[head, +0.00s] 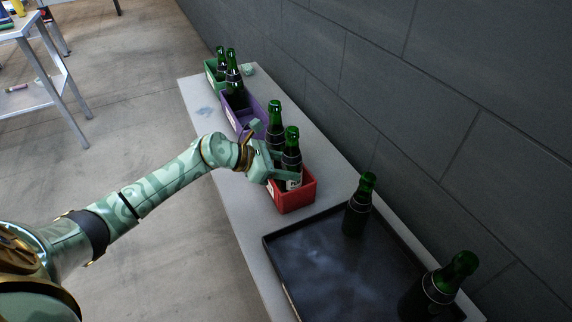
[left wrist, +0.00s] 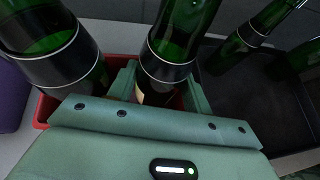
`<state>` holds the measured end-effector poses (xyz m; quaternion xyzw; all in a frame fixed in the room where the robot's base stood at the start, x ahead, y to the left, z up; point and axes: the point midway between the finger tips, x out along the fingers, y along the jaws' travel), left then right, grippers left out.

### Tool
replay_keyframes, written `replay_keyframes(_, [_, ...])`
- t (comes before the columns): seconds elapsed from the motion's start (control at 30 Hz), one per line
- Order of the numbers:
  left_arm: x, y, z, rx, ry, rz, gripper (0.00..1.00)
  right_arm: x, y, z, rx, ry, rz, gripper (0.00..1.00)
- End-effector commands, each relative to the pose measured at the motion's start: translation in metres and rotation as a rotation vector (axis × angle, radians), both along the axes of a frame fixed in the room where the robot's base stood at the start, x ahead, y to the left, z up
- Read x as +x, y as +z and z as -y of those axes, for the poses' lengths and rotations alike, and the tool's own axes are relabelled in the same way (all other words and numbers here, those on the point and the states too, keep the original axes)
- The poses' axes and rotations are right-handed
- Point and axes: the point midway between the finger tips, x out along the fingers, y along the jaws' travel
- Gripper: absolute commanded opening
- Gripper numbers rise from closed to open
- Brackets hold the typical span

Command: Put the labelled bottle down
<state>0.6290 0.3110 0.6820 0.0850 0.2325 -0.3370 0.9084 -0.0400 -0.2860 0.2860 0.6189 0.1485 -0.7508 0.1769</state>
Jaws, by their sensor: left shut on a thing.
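The labelled bottle (head: 291,156), dark green with a pale label low on its body, stands upright in or just over the red bin (head: 297,199). My left gripper (head: 279,171) is shut around its body; the bottle also shows between the fingers in the left wrist view (left wrist: 167,60). Its base is hidden by the bin wall, so I cannot tell whether it touches the bin floor. A second green bottle (head: 275,121) stands just behind it, and in the left wrist view it is at the left (left wrist: 49,48). My right gripper is not in view.
A dark tray (head: 318,262) lies in front of the red bin, with one bottle (head: 357,207) at its far side and another (head: 437,287) at its near right. A purple bin (head: 236,117) and a green bin (head: 211,75) with bottles stand behind. A dark wall runs along the right.

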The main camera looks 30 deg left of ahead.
Motion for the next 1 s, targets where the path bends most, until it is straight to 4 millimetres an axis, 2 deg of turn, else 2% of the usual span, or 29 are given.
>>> replay_keyframes(0.3, [0.0, -0.005, 0.0, 0.0, 0.0, 0.001, 0.2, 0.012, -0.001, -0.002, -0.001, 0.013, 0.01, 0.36])
replay_keyframes(0.33, [0.0, -0.006, 0.0, 0.0, 0.0, 0.0, 0.52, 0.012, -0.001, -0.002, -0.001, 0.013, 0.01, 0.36])
replay_keyframes(0.37, [0.0, -0.005, 0.0, 0.0, 0.0, 0.0, 0.59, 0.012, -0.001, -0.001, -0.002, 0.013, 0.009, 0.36])
replay_keyframes(0.63, [0.0, -0.005, 0.0, 0.0, 0.0, 0.0, 0.59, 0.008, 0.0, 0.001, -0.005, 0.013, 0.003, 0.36])
replay_keyframes(0.73, [0.0, 0.001, 0.0, 0.0, 0.0, 0.002, 0.59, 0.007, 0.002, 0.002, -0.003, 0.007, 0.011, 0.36])
replay_keyframes(0.83, [-0.001, 0.014, -0.002, 0.002, 0.002, 0.006, 0.59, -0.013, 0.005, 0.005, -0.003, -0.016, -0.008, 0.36])
replay_keyframes(1.0, [-0.031, 0.036, -0.028, 0.005, 0.002, 0.003, 0.59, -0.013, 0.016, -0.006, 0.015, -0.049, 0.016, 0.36])
